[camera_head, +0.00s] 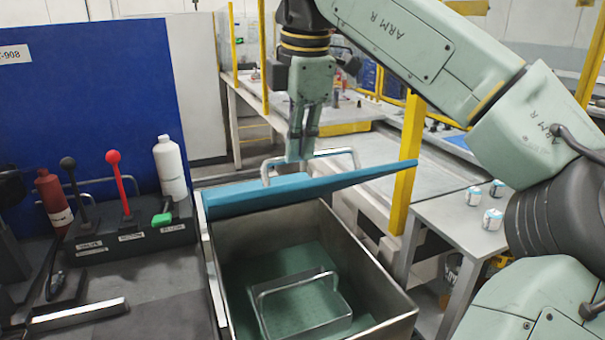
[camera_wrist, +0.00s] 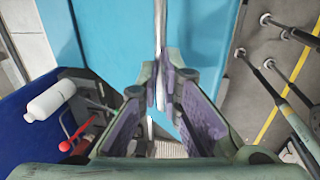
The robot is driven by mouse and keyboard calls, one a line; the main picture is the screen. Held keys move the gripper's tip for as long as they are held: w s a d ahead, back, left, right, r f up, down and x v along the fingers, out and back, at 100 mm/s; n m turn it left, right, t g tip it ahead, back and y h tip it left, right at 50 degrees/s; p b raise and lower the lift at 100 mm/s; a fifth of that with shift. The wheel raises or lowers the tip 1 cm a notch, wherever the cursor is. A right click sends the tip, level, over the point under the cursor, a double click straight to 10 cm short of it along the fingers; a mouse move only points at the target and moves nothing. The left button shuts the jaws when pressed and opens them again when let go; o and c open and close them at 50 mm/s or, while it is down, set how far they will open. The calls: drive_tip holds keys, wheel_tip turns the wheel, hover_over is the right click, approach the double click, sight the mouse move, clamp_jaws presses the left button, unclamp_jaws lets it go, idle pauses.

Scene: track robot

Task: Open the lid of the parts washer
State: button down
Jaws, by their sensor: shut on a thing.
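The parts washer (camera_head: 384,306) is an open-topped grey metal tank. Its blue lid (camera_head: 245,199) is raised and tilted above the tank's far side, and its inside shows. A metal lid handle (camera_head: 345,152) stands up from the lid. My gripper (camera_head: 301,155) is shut on this handle from above. In the wrist view my gripper (camera_wrist: 162,88) has its purple-padded fingers closed around the thin handle bar (camera_wrist: 160,28), with the blue lid (camera_wrist: 110,40) below it. A basket with a wire handle (camera_head: 290,285) rests inside the tank.
A control box with a red-knobbed lever (camera_head: 118,178), a white bottle (camera_head: 170,170) and a red bottle (camera_head: 53,196) stand left of the washer. A yellow post (camera_head: 407,165) and a table with small cans (camera_head: 492,219) are at the right.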

drive_tip(key=shift+w+a+r, duration=0.2)
drive_tip(key=shift+w, duration=0.3)
drive_tip(key=shift+w+a+r, duration=0.15)
drive_tip(key=shift+w+r, duration=0.05)
drive_tip(key=shift+w, duration=0.25)
drive_tip(key=c, duration=2.2)
unclamp_jaws()
drive_tip(key=shift+c, duration=0.2)
drive_tip(key=shift+o, duration=1.4)
drive_tip(key=shift+w+a+f, duration=0.1)
drive_tip(key=shift+w+f, duration=0.1)
drive_tip(key=shift+o, duration=1.4)
drive_tip(key=shift+w, duration=0.1)
drive_tip(key=shift+r, duration=0.1)
